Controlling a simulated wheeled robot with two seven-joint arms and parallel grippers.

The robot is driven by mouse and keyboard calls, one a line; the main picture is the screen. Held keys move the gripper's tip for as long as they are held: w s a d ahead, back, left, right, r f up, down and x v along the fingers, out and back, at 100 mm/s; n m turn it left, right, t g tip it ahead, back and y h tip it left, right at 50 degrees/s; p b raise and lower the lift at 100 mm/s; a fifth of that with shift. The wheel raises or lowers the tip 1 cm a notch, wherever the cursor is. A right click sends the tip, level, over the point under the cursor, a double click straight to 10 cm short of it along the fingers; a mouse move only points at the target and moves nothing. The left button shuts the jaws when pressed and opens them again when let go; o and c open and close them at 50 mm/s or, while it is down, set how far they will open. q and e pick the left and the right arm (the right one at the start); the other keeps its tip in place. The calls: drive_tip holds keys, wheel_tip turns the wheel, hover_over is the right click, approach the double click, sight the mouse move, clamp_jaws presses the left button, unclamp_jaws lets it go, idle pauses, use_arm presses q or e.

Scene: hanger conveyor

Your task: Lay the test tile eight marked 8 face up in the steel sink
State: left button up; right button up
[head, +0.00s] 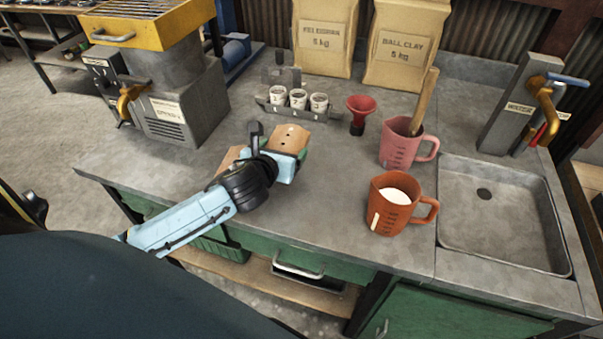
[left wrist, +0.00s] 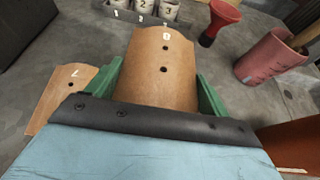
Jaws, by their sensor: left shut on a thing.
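I cannot tell if the tile is clear of the bench. The empty steel sink (head: 480,235) is set in the bench at the right. My right gripper is out of view.
Another tile, marked 7 (left wrist: 58,98), lies beside the gripper. An orange jug (head: 388,217) with white contents and a pink jug (head: 398,150) stand between gripper and sink. A red funnel (head: 361,107), a rack of cups (head: 299,109) and a tap (head: 545,105) are further back.

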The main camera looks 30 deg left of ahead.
use_arm(q)
wheel_tip(320, 180, down, 4)
drive_tip(key=shift+f+b, duration=0.15)
drive_tip(key=shift+b, duration=0.4)
wheel_tip(320, 180, down, 4)
drive_tip(key=shift+d+r+b, duration=0.1)
drive_tip(key=shift+r+b, duration=0.05)
drive_tip(key=shift+b, duration=0.5)
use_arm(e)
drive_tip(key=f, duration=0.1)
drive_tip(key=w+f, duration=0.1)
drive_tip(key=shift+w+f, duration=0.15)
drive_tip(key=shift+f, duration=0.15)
use_arm(q)
drive_tip(key=o, duration=1.1)
drive_tip(key=shift+f, duration=0.2)
